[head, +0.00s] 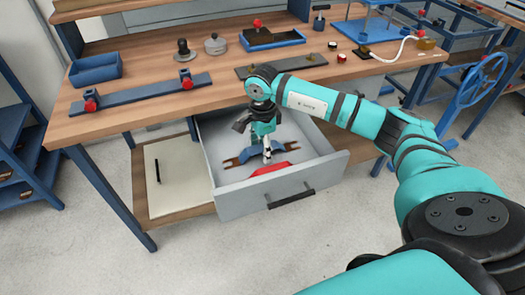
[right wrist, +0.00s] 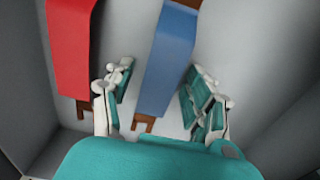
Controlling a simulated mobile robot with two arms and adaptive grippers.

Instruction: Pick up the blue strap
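The blue strap (right wrist: 168,62), with brown ends, lies in the open grey drawer (head: 245,200); in the head view it shows partly behind my gripper (head: 247,154). My right gripper (head: 266,150) reaches down into the drawer. In the right wrist view its fingers (right wrist: 161,95) are open, one on each side of the blue strap, with gaps between them and it. A red strap (right wrist: 72,45) lies beside the blue one, nearer the drawer front (head: 271,168). My left gripper is not in view.
The drawer walls stand close around my right gripper. The wooden workbench (head: 130,120) above holds a blue tray (head: 95,69), a blue bar with red knobs (head: 140,93) and other tools.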

